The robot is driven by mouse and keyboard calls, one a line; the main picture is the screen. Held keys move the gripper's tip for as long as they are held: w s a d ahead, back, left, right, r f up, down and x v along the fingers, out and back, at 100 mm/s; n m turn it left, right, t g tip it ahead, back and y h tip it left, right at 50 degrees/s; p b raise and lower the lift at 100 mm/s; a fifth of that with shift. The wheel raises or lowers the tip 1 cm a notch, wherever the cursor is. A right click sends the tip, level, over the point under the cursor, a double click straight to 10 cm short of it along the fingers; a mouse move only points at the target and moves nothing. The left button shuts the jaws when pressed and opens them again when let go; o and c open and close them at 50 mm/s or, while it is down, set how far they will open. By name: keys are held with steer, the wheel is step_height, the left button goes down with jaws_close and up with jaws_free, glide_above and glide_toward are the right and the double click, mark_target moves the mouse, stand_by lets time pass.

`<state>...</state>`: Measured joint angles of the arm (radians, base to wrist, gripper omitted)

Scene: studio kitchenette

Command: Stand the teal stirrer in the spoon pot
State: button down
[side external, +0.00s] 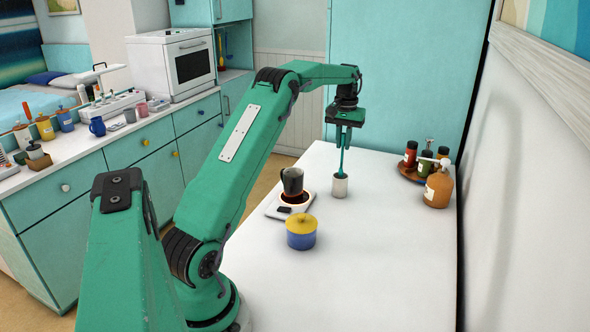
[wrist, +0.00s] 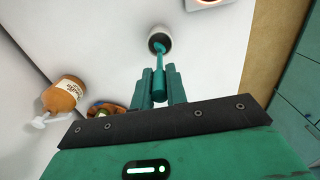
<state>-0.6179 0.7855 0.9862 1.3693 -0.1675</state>
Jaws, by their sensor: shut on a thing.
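The teal stirrer (side external: 342,161) hangs upright from my gripper (side external: 344,136). In the wrist view, my gripper (wrist: 159,73) is shut on the stirrer (wrist: 159,82), with a finger on each side of it. The spoon pot (side external: 340,188) is a small pale cylinder standing on the white counter directly below my gripper. The stirrer's lower end is at the pot's mouth and appears to be inside it. In the wrist view, that end shows against the dark opening of the pot (wrist: 150,38). How deep it reaches is hidden.
Left of the pot is a white scale (side external: 276,211) with a dark mug (side external: 292,181). A blue pot with a yellow lid (side external: 301,238) stands nearer. At right are an amber pump bottle (side external: 438,188) and a round tray (side external: 406,172) of small bottles. The front counter is clear.

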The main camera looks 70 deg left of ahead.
mark_target(343, 147)
steer(key=shift+f, duration=1.85)
steer(key=c, duration=1.3)
jaws_free()
steer(key=shift+r, duration=3.9)
